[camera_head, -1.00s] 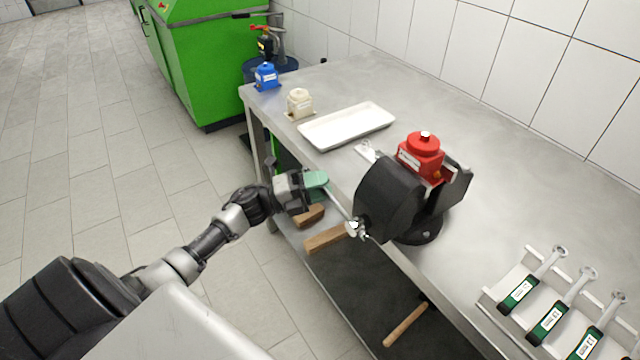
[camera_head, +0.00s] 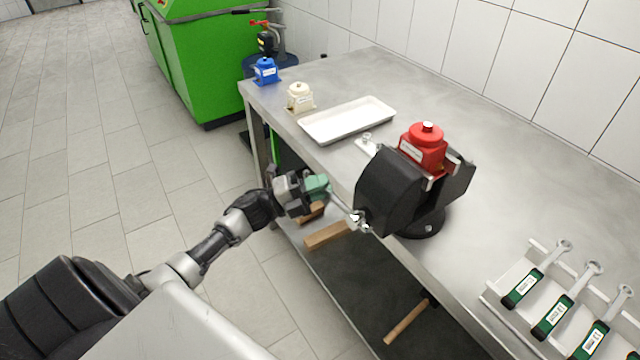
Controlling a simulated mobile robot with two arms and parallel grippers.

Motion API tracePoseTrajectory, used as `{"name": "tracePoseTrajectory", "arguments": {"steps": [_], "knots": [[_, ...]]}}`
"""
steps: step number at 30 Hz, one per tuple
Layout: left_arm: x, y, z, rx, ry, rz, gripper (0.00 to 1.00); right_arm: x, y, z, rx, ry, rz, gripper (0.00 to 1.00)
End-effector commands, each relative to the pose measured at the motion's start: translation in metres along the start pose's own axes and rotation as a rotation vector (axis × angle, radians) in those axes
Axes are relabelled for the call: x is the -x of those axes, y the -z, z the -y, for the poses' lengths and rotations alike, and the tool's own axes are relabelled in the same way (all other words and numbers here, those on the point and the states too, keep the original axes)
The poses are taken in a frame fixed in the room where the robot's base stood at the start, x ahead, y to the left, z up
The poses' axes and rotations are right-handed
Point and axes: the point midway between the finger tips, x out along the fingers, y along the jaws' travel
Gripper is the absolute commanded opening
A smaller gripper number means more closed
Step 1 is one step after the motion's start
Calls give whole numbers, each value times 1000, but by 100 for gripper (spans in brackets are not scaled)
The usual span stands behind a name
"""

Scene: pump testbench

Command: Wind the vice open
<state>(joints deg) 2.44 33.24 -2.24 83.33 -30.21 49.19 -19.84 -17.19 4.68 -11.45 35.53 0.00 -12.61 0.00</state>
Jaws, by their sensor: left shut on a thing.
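The dark grey vice (camera_head: 388,192) stands at the front edge of the steel bench. A red pump (camera_head: 424,148) sits upright at the top of its jaws. The vice's silver handle bar (camera_head: 341,206) reaches from the screw end toward my left gripper (camera_head: 319,189). My left gripper is at the left of the vice, in front of the bench edge, shut on the outer end of this handle. Green parts show at its tips and hide the gripped end. My right gripper is not in view.
A white tray (camera_head: 347,120), a cream pump (camera_head: 300,97) and a blue pump (camera_head: 265,71) stand left on the bench. A rack (camera_head: 497,287) with green-handled wrenches (camera_head: 556,314) lies at the front right. Wooden pieces (camera_head: 326,235) show below the bench top. The bench's right rear is clear.

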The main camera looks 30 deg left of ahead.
Motion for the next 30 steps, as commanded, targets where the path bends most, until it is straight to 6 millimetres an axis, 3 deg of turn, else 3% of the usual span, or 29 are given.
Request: {"name": "tracePoseTrajectory", "arguments": {"steps": [3, 12, 30], "knots": [[4, 2, -18, 93, 37, 30, 0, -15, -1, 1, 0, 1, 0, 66], [9, 14, -51, 351, 141, 104, 0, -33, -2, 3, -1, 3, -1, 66], [3, 61, -100, 865, 349, 250, 0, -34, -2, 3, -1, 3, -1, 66]]}}
